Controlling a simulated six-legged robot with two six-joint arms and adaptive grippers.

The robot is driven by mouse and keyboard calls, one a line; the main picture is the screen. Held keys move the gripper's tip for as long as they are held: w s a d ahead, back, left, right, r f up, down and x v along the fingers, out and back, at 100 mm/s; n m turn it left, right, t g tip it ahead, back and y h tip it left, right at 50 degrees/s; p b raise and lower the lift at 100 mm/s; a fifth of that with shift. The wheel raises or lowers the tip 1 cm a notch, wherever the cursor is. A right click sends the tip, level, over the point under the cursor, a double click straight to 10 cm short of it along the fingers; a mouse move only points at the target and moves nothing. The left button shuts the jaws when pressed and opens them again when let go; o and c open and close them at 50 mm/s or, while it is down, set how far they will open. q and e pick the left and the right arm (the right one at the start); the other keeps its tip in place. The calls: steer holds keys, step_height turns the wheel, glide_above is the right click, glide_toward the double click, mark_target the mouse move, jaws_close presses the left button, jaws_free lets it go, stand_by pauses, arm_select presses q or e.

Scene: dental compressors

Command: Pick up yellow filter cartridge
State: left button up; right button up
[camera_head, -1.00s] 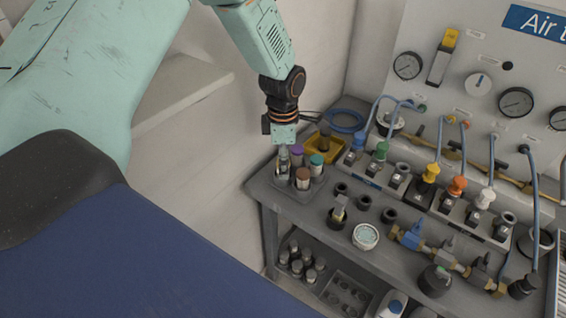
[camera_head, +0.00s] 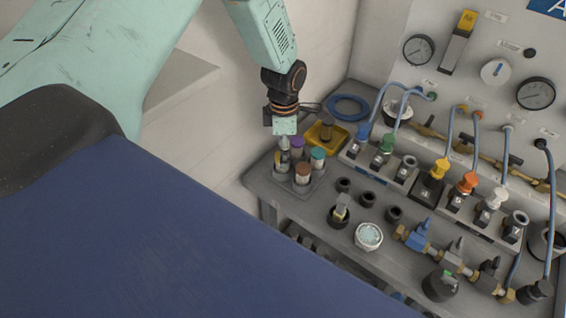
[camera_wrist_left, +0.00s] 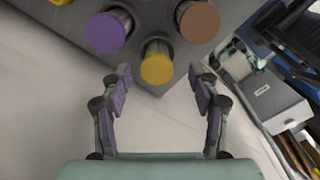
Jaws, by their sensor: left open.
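The yellow filter cartridge (camera_wrist_left: 157,69) shows its round yellow top in the left wrist view, at the near corner of a grey rack (camera_wrist_left: 231,14). It stands beside a purple-topped cartridge (camera_wrist_left: 106,32) and a brown-topped one (camera_wrist_left: 200,20). My left gripper (camera_wrist_left: 160,82) is open, its fingers apart on either side of the yellow top's line, with nothing between them. In the head view the left gripper (camera_head: 284,150) points down over the rack's left corner and mostly hides the yellow cartridge. Whether the fingers touch it, I cannot tell. My right gripper is not in view.
A teal-topped cartridge (camera_head: 318,155) stands in the same rack. A yellow tray (camera_head: 326,135) and a blue hose coil (camera_head: 348,107) lie behind it. Black cups, an open jar (camera_head: 369,236) and valves with coloured fittings crowd the bench to the right.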

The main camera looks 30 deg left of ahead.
arm_select(q)
step_height(320, 180, down, 3)
steer(key=shift+w+a+r, duration=0.1)
steer(key=shift+a+r, duration=0.05)
steer(key=shift+a+f, duration=0.2)
steer(key=shift+f, duration=0.15)
steer(key=shift+d, duration=0.2)
steer(key=shift+c, duration=1.3)
steer(key=shift+a, duration=0.2)
steer(key=c, duration=0.6)
steer(key=shift+d, duration=0.15)
steer(key=c, duration=0.4)
